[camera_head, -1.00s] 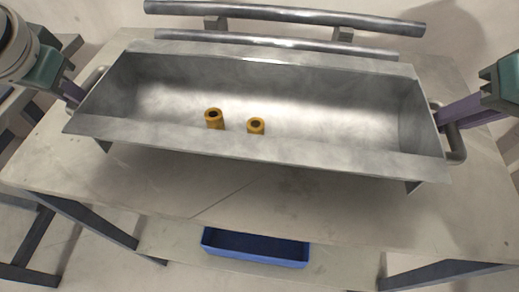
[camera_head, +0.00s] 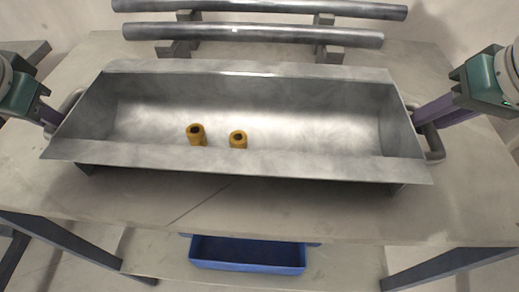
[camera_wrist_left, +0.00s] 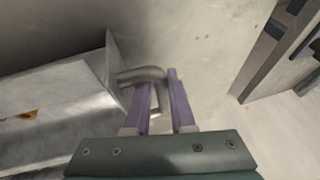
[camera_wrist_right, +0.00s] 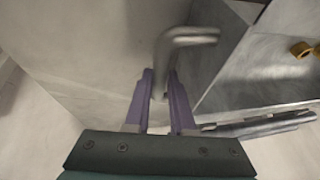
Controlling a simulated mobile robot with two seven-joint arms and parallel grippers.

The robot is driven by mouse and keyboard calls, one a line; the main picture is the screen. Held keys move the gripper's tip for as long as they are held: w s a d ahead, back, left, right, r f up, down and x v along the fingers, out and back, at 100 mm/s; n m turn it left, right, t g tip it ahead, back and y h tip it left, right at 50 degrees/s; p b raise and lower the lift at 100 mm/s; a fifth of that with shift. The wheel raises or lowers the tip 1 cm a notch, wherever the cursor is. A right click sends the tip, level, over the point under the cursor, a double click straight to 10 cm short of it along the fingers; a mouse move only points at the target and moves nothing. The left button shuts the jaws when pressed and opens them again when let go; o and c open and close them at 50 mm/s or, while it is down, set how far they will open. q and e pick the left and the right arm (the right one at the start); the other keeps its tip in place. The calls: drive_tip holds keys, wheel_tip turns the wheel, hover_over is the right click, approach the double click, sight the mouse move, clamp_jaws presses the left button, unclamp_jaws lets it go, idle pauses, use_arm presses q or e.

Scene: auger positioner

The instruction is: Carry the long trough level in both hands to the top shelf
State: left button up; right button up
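The long grey metal trough (camera_head: 250,161) is in the middle of the head view, above the worktable, and looks about parallel to its front edge. I cannot tell whether its feet touch the table. My left gripper (camera_wrist_left: 160,80) is closed around the bent handle (camera_wrist_left: 142,75) on the trough's left end. My right gripper (camera_wrist_right: 160,74) is closed around the handle (camera_wrist_right: 186,37) on the right end. The fingertips are partly hidden in the head view.
Two long metal tubes lie on brackets behind the trough, a far one (camera_head: 260,7) and a near one (camera_head: 250,32). The worktable (camera_head: 300,215) is bare in front of the trough. A blue bin (camera_head: 247,256) sits on a lower shelf.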

use_arm(q)
drive_tip(key=o, duration=0.4)
drive_tip(key=shift+r, duration=0.15)
use_arm(e)
drive_tip(key=o, duration=0.4)
drive_tip(key=shift+w+r, duration=0.1)
drive_tip(key=shift+r, duration=0.05)
drive_tip(key=shift+r, duration=0.15)
use_arm(q)
drive_tip(key=v, duration=1.2)
use_arm(e)
drive_tip(key=v, duration=1.1)
drive_tip(key=shift+s+r, duration=0.25)
drive_tip(key=shift+r, duration=0.05)
